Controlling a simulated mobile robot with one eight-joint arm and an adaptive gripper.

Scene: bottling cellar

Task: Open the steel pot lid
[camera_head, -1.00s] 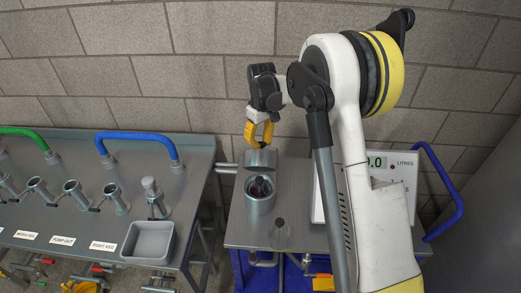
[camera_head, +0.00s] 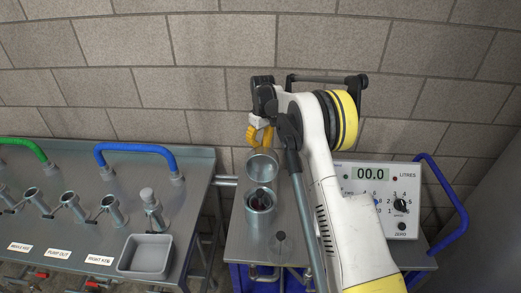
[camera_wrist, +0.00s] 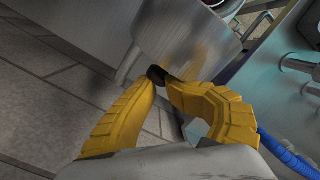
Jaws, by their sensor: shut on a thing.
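The steel pot (camera_head: 260,214) stands on the steel bench with its mouth uncovered; dark contents show inside. Its lid (camera_head: 262,164) is raised at the back of the pot, tilted up with its inner face toward the head camera. My gripper (camera_head: 260,146) has yellow fingers and is behind and above the lid. In the wrist view my gripper (camera_wrist: 160,84) is shut on the small black knob (camera_wrist: 156,74) of the grey lid (camera_wrist: 185,38). The knob is hidden in the head view.
A white meter (camera_head: 378,200) reading 00.0 litres stands to the right, partly behind my arm. The left bench holds a grey tray (camera_head: 146,256), steel spouts and a blue hose (camera_head: 138,149).

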